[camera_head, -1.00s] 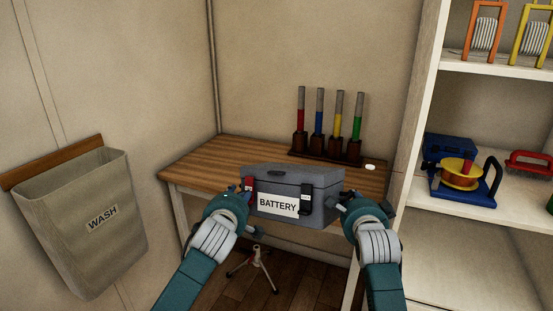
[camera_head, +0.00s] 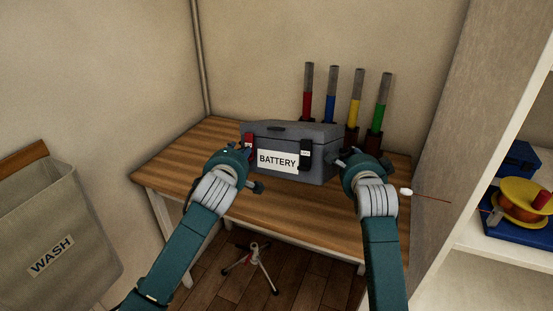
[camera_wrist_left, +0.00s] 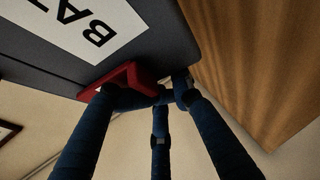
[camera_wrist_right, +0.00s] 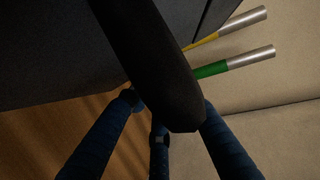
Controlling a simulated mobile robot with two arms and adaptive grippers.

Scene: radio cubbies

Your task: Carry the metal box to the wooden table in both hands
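The metal box (camera_head: 290,135) is dark grey, with a white label reading BATTERY, a red latch on the left and a black latch on the right. It is level, over the wooden table (camera_head: 175,162); I cannot tell whether it touches the top. My left gripper (camera_head: 243,163) is at its left end; in the left wrist view its fingers close at the red part (camera_wrist_left: 122,80). My right gripper (camera_head: 342,165) is at its right end; in the right wrist view a black part (camera_wrist_right: 150,65) lies between its fingers. The fingertips are partly hidden.
Several coloured tubes (camera_head: 331,110) stand in a dark holder at the table's back, behind the box. A small white object (camera_head: 405,191) is near my right wrist. A white shelf (camera_head: 490,245) is at the right, a WASH bag (camera_head: 55,230) at the left. A small tripod (camera_head: 255,262) stands below.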

